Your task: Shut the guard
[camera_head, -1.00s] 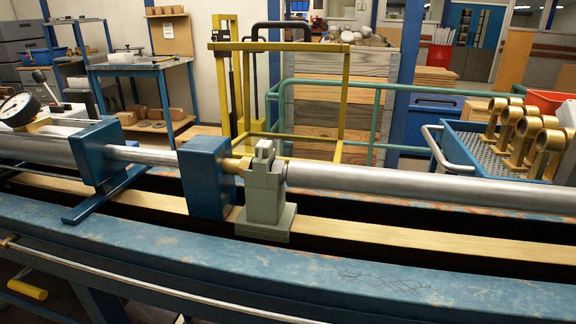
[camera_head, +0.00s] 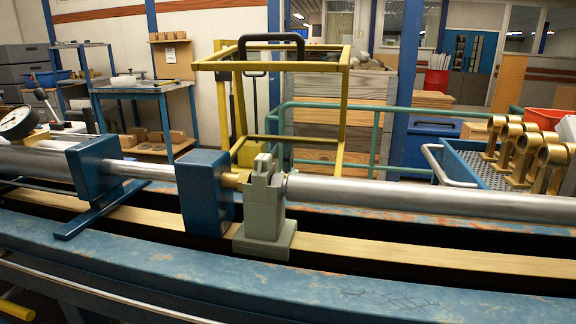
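The guard looks to be the yellow frame (camera_head: 270,67) in the head view. It stands upright behind the near bench, left of centre, with open space visible between its bars. A black handle (camera_head: 271,37) shows at its top edge. The frame is apart from the bar assembly in front of it, and that assembly hides part of its lower end. I cannot tell whether clear panels fill it or where it is hinged. My gripper is not in view.
A long steel bar (camera_head: 420,198) runs across the blue bench (camera_head: 330,275) through a grey-green support (camera_head: 264,215) and a blue block (camera_head: 203,190). A dial gauge (camera_head: 18,122) is at the left. Green rails (camera_head: 330,106) and a blue cart with brass parts (camera_head: 525,150) stand behind.

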